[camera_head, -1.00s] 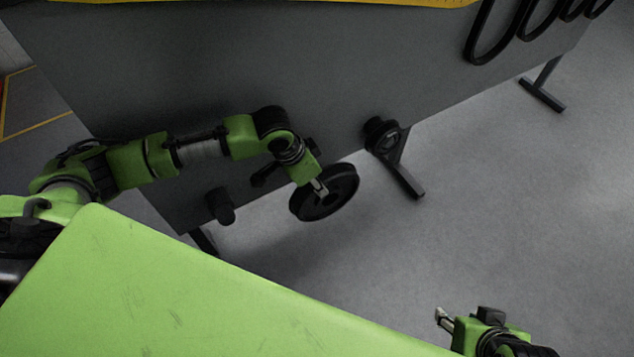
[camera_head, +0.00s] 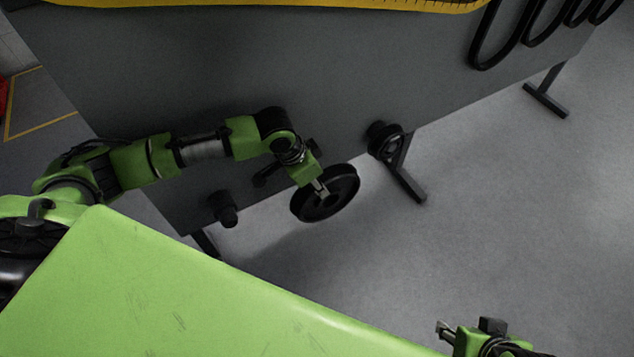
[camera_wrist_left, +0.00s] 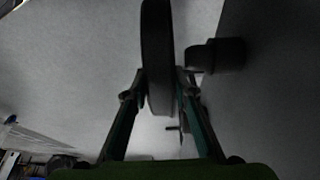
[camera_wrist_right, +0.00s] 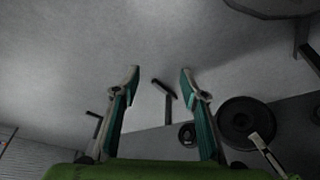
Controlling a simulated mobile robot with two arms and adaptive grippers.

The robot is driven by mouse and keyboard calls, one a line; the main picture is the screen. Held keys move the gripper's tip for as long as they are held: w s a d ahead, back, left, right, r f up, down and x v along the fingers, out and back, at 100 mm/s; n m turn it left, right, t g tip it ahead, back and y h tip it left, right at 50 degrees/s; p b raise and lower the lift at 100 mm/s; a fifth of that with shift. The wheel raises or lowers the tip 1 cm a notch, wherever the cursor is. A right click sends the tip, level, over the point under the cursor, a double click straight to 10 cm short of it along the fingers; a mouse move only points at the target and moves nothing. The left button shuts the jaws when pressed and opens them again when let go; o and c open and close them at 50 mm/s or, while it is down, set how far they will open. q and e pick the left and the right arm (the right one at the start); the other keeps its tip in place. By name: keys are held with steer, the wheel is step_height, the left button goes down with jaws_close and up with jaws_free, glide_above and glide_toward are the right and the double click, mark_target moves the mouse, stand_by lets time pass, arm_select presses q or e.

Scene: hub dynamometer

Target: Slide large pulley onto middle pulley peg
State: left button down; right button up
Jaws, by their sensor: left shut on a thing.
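The large pulley (camera_head: 340,203) is a dark, wide wheel in front of the grey board. My left gripper (camera_head: 321,189) is shut on its rim and holds it in the air. In the left wrist view the pulley (camera_wrist_left: 157,50) shows edge-on between the fingers (camera_wrist_left: 160,92). A dark peg (camera_wrist_left: 218,55) sticks out from the board just right of the pulley, apart from it in the picture; I cannot tell which peg it is. My right gripper (camera_wrist_right: 160,72) is open and empty, low at the right in the head view (camera_head: 446,332).
A short dark peg (camera_head: 224,209) is at the board's lower left. A smaller pulley (camera_head: 388,143) sits near the board's lower edge, right of the large pulley. Black belts (camera_head: 500,35) hang at the upper right. The grey floor (camera_head: 500,200) is clear.

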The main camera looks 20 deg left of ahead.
arm_select(q)
steer(key=shift+w+r, duration=0.15)
steer(key=shift+w, duration=0.05)
steer(key=shift+w+a+p, duration=0.3)
steer(key=shift+w+a, duration=0.45)
steer(key=shift+a, duration=0.25)
arm_select(e)
steer(key=shift+s+d+g, duration=0.35)
steer(key=shift+s+g, duration=0.15)
steer(key=shift+s, duration=0.35)
arm_select(q)
steer(key=shift+w+a, duration=0.75)
steer(key=shift+a, duration=0.2)
arm_select(e)
steer(key=shift+a+r, duration=0.15)
steer(key=shift+r, duration=0.1)
arm_select(q)
steer(key=shift+a, duration=0.1)
steer(key=shift+w+a+p, duration=0.45)
steer(key=shift+w+a, duration=0.1)
steer(key=shift+a, duration=0.05)
arm_select(e)
steer(key=shift+r, duration=0.25)
